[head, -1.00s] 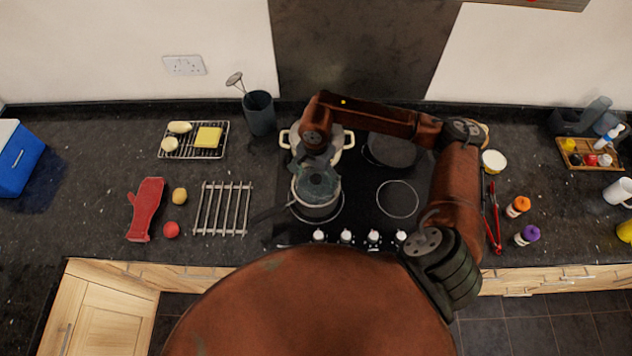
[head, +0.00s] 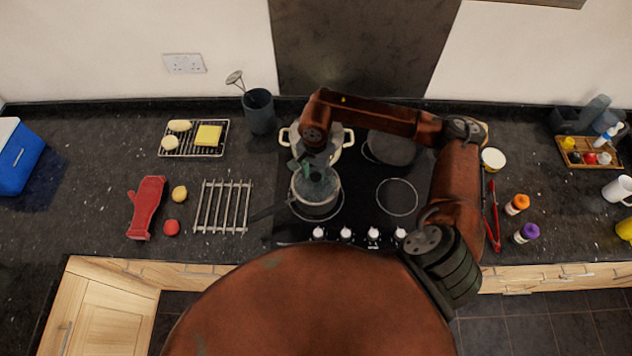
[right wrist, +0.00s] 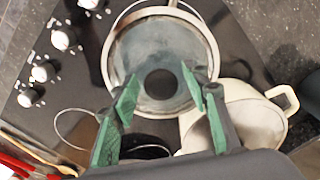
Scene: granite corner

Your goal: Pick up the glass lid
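The glass lid (right wrist: 150,45) is a round, see-through disc with a dark round knob (right wrist: 162,84) at its centre. It lies on a steel saucepan (head: 316,211) on the front left hob ring. My right gripper (head: 316,180) reaches down over the lid and hides much of it in the head view. In the right wrist view, the green-padded fingers of my right gripper (right wrist: 159,82) stand apart on either side of the knob, with gaps showing. I cannot tell how far the fingertips are above the lid. My left gripper is not in view.
A cream pot (head: 345,150) stands close behind the saucepan. A dark pan (head: 392,149) is on the back right ring. A metal trivet (head: 222,207) lies left of the hob. Red tongs (head: 492,215) lie to the right. The front right ring (head: 397,197) is bare.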

